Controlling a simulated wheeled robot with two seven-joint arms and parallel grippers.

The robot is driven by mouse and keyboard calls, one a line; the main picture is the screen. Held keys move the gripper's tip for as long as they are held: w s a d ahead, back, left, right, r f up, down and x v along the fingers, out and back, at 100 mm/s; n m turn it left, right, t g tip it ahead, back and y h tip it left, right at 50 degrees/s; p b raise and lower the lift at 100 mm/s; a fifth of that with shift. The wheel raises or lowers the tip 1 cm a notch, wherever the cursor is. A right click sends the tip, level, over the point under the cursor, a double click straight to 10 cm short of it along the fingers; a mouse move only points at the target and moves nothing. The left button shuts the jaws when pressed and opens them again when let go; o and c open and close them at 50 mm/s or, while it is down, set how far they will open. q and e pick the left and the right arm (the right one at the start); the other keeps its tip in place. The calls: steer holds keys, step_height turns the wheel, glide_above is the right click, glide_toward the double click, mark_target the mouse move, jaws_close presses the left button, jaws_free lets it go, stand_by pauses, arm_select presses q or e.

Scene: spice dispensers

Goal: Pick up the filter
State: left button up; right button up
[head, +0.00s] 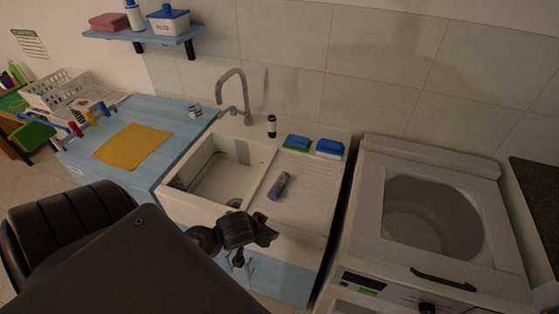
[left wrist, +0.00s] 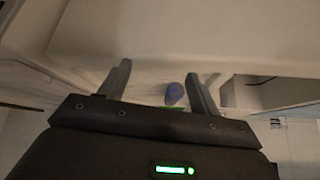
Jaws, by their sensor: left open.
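A blue-grey cylinder (head: 279,185), which looks like the filter, lies on the sink's ribbed drainboard, to the right of the basin. My left gripper (head: 266,233) is in front of the sink's front edge, nearer to me than the cylinder and apart from it. In the left wrist view the left gripper (left wrist: 158,70) is open, with nothing held between its fingers. A rounded blue thing (left wrist: 174,93), probably the cylinder's end, shows beyond the fingers, close to the right one. My right gripper is not in view.
The white sink (head: 210,183) has a tall faucet (head: 236,92) behind it. A small dark bottle (head: 271,126) and blue-and-green sponges (head: 328,149) stand at its back edge. A top-loading washer (head: 375,262) is on the right. A yellow cloth (head: 133,146) lies on the blue counter.

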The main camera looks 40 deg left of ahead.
arm_select(q)
steer(key=n+t, duration=0.2)
glide_toward(275, 189)
steer(key=shift+y, duration=0.3)
steer(key=b+x, duration=0.1)
steer(key=x, duration=0.5)
steer(key=shift+w+f, duration=0.2)
steer(key=x, duration=0.5)
steer(key=shift+d, duration=0.2)
steer(key=shift+s+r, duration=0.15)
steer(key=shift+c, duration=0.6)
steer(key=c, duration=1)
steer(key=shift+o, duration=0.2)
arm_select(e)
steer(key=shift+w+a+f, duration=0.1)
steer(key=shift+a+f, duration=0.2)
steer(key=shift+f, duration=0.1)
